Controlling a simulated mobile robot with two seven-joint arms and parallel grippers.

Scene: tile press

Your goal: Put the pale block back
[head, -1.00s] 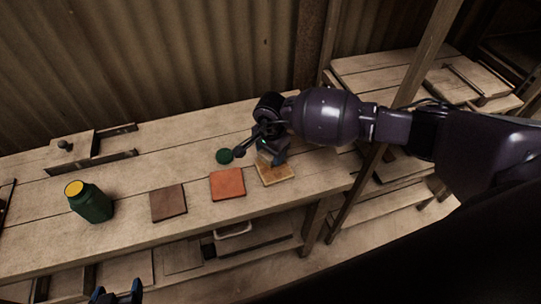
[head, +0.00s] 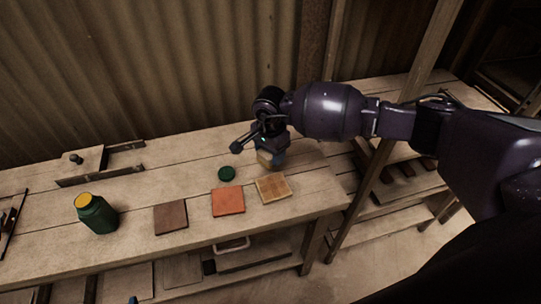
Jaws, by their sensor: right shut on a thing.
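The pale block (head: 264,159) is a small beige piece, partly hidden by the fingers of my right gripper (head: 268,152). That gripper is shut on it and holds it over the workbench (head: 180,180), behind the tan tile. The tan tile (head: 273,190) lies flat near the bench's right end and shows lines across its face. An orange tile (head: 228,201) and a dark brown tile (head: 171,217) lie in a row to its left. Only a small blue tip of my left gripper (head: 133,299) shows at the bottom edge, so its jaws cannot be judged.
A green disc (head: 227,173) lies behind the orange tile. A green jar with a yellow top (head: 97,213) stands at the left. A wooden fixture with dark rails (head: 100,175) is at the back left. A wooden post (head: 385,130) stands right of the bench.

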